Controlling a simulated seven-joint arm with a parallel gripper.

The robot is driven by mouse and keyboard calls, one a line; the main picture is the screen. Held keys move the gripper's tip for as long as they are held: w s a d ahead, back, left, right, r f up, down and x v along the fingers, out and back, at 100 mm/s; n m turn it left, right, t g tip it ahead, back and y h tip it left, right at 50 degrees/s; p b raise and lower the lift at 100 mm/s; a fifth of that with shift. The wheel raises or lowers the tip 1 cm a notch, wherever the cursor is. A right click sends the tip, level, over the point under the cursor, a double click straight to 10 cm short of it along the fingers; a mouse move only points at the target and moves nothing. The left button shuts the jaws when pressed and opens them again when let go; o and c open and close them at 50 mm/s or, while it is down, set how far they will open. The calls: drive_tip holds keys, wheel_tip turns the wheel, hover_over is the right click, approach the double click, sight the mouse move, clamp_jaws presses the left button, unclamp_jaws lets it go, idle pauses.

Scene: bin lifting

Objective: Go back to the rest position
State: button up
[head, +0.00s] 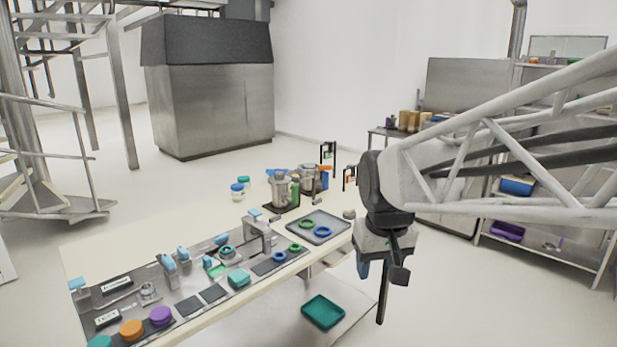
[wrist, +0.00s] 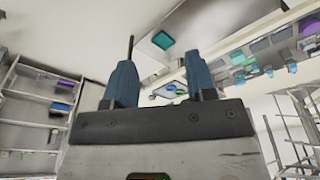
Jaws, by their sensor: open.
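My gripper (head: 380,275) hangs in free space off the right end of the workbench in the head view, with my arm reaching in from the right. In the wrist view my gripper (wrist: 157,85) shows two blue fingers spread wide apart with nothing between them. The teal bin (head: 323,312) sits on the low surface below the bench, left of and lower than my gripper. It also shows in the wrist view (wrist: 163,41). My gripper is apart from the bin.
The workbench (head: 95,243) carries a grey tray (head: 331,236) with a green and a blue ring, several coloured lids and jars. A metal shelf (head: 545,240) stands at the right. A spiral staircase (head: 45,140) and a steel cabinet (head: 215,105) stand at the back left.

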drive_tip(key=s+d+f+m, duration=0.1)
drive_tip(key=s+d+f, duration=0.1)
drive_tip(key=s, duration=0.6)
drive_tip(key=s+d+f+m, duration=0.1)
drive_tip(key=s+d+f, duration=0.2)
drive_tip(key=s, duration=0.5)
drive_tip(key=shift+s+d+f+t, duration=0.25)
drive_tip(key=shift+d+t, duration=0.05)
drive_tip(key=shift+d, duration=0.2)
idle(1.2)
